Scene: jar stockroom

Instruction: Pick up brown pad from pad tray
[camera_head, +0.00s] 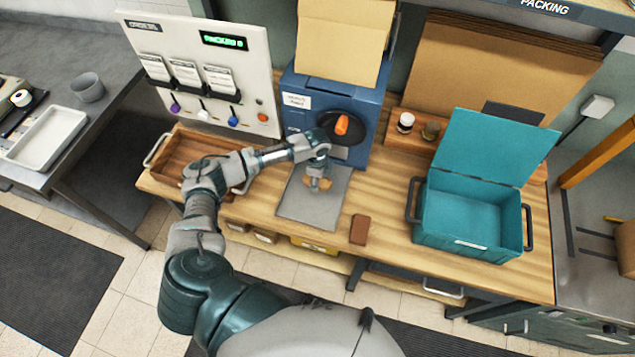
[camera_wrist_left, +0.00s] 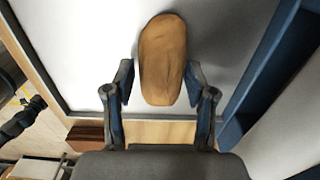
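A tan-brown, rounded oblong piece, which looks like the brown pad (camera_wrist_left: 163,60), lies between the fingers of my left gripper (camera_wrist_left: 159,82) in the left wrist view. A gap shows on each side of it, so the gripper is open around it. In the head view my left gripper (camera_head: 318,178) points down over a flat grey plate (camera_head: 312,208), and the pad (camera_head: 326,184) is partly hidden by it. I cannot tell whether the plate is the pad tray. My right gripper is not in view.
A small dark brown block (camera_head: 360,229) lies right of the plate. A wooden tray (camera_head: 168,159) stands to the left. A blue machine (camera_head: 306,119) with an orange knob stands behind. An open teal box (camera_head: 468,240) stands to the right.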

